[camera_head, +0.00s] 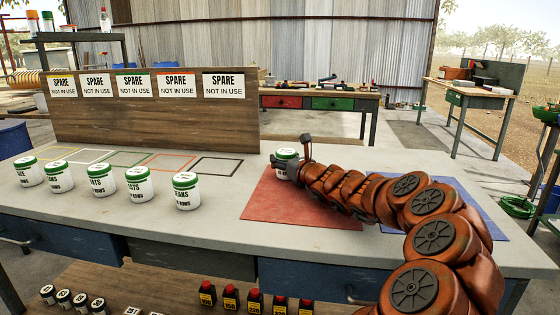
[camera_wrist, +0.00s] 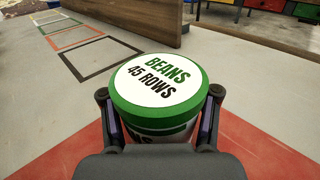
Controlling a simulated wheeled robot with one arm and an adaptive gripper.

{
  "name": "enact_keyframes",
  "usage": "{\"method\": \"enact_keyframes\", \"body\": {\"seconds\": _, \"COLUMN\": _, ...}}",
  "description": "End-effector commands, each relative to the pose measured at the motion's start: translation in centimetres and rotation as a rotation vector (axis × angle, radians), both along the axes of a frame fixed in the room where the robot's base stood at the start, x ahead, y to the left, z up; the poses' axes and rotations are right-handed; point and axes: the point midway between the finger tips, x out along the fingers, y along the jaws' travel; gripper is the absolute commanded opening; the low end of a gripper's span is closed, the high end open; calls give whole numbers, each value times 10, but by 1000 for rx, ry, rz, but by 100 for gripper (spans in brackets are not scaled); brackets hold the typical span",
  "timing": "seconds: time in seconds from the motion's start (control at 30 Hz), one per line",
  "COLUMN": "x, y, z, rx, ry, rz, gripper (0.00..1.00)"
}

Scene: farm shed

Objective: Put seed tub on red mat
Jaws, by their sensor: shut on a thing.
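My gripper (camera_head: 290,160) is shut on a white seed tub (camera_head: 287,154) with a green lid rim. In the wrist view the tub (camera_wrist: 158,90) sits between the two fingers, and its lid reads "BEANS 45 ROWS". The tub is upright over the far part of the red mat (camera_head: 290,207). The red mat also shows around the tub in the wrist view (camera_wrist: 262,152). The tub's base is hidden, so I cannot tell whether it touches the mat. My arm covers the mat's right side.
A row of several similar tubs (camera_head: 135,183) stands on the left of the bench. Behind them are coloured outline squares (camera_head: 125,158) and a wooden board (camera_head: 150,120) with "SPARE NOT IN USE" signs. A blue mat (camera_head: 452,203) lies right of the red one, partly behind my arm.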

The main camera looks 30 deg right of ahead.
Motion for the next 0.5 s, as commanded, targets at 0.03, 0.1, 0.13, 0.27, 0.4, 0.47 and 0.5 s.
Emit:
{"method": "enact_keyframes", "body": {"seconds": 0.03, "x": 0, "y": 0, "z": 1, "rx": 0, "ry": -1, "rz": 0, "gripper": 7}}
{"method": "enact_keyframes", "body": {"seconds": 0.1, "x": 0, "y": 0, "z": 1, "rx": 0, "ry": -1, "rz": 0, "gripper": 7}}
{"method": "enact_keyframes", "body": {"seconds": 0.13, "x": 0, "y": 0, "z": 0, "rx": 0, "ry": -1, "rz": 0, "gripper": 7}}
{"method": "enact_keyframes", "body": {"seconds": 0.27, "x": 0, "y": -1, "z": -2, "rx": 0, "ry": -1, "rz": -1, "gripper": 56}}
{"method": "enact_keyframes", "body": {"seconds": 0.4, "x": 0, "y": 0, "z": -2, "rx": 0, "ry": 0, "rz": -1, "gripper": 70}}
{"method": "enact_keyframes", "body": {"seconds": 0.47, "x": 0, "y": 0, "z": -2, "rx": 0, "ry": 0, "rz": -1, "gripper": 76}}
{"method": "enact_keyframes", "body": {"seconds": 0.5, "x": 0, "y": 0, "z": -2, "rx": 0, "ry": 0, "rz": -1, "gripper": 81}}
